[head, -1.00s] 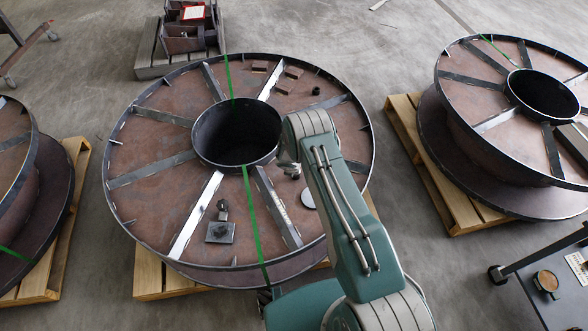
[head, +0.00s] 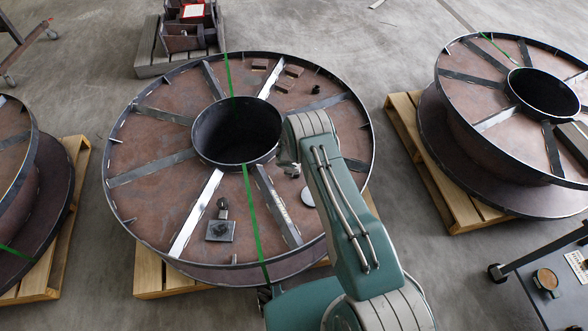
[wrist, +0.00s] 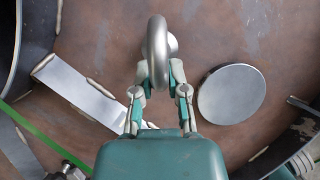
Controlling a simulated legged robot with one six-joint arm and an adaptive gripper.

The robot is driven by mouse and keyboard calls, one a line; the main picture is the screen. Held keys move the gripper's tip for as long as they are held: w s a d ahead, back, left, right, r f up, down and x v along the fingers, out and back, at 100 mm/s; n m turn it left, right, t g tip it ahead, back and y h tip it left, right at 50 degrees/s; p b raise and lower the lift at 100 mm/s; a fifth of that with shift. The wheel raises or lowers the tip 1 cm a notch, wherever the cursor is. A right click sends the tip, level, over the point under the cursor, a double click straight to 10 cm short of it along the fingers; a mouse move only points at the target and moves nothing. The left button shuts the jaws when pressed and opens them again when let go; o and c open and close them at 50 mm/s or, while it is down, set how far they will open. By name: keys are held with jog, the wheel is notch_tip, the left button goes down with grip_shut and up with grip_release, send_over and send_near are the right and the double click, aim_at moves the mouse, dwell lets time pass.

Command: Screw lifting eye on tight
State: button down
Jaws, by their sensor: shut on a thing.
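The lifting eye (wrist: 157,50) is a smooth grey metal ring, seen nearly edge-on at the top middle of the wrist view. My gripper (wrist: 160,76) is shut on its near side, one finger on each side. A pale round part (wrist: 172,45) shows just right of the ring; I cannot tell whether it is the eye's collar or its seat. The thread is hidden. In the head view my gripper (head: 289,168) is mostly hidden behind my arm, above the middle reel's (head: 150,155) top flange, right of the hub hole.
A flat grey disc (wrist: 232,93) lies on the flange right of my gripper. Raised steel ribs (head: 196,215) and a green strap (head: 250,205) cross the flange. A square plate with a fitting (head: 221,230) lies lower left. Small blocks (head: 285,86) lie at the far side.

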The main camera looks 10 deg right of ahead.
jog(key=c, duration=0.6)
grip_release()
jog(key=o, duration=0.4)
jog(key=shift+o, duration=0.2)
jog(key=shift+o, duration=0.8)
